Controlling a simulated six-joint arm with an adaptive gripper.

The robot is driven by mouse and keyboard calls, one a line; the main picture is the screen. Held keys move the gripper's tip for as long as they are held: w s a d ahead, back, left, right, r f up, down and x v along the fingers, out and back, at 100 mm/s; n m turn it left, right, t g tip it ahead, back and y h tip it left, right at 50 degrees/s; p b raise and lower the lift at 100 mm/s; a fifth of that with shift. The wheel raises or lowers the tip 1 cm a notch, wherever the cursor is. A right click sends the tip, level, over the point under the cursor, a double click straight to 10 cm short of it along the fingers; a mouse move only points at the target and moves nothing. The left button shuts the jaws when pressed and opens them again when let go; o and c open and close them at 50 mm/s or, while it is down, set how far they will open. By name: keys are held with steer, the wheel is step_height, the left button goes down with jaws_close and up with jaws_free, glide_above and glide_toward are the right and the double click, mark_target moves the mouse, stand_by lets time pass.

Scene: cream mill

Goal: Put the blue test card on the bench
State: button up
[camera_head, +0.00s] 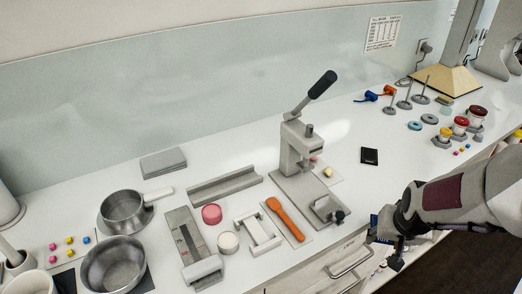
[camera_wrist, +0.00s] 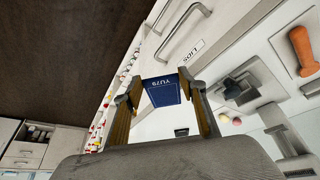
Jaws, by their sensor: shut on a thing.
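My gripper (camera_head: 384,240) is at the right, just off the front edge of the white bench (camera_head: 340,125), beside the drawer fronts. The wrist view shows my gripper (camera_wrist: 160,84) shut on the blue test card (camera_wrist: 162,94), with a finger at each side edge. The card has pale printed lettering, upside down in this view. In the head view only a small dark blue part of the card (camera_head: 374,221) shows; the rest is hidden by my gripper.
A black square (camera_head: 369,156) lies right of the press. Bare bench surrounds that square. A drawer handle (camera_head: 350,262) juts out below the edge; it also shows in the wrist view (camera_wrist: 185,32).

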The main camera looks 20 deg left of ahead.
steer(key=w+a+r+n, duration=0.1)
steer(key=w+a+r, duration=0.2)
steer(key=a+r, duration=0.35)
step_height(320, 180, up, 5)
steer(key=n+g+y, duration=0.1)
steer(key=n+y, duration=0.2)
steer(key=n, duration=0.5)
glide_above(248, 184)
steer(key=s, duration=0.1)
steer(key=shift+d+f, duration=0.2)
steer(key=shift+d, duration=0.2)
steer(key=shift+f, duration=0.1)
steer(key=shift+f, duration=2.4)
steer(key=shift+f, duration=0.1)
steer(key=shift+f, duration=2.2)
steer(key=shift+f, duration=0.4)
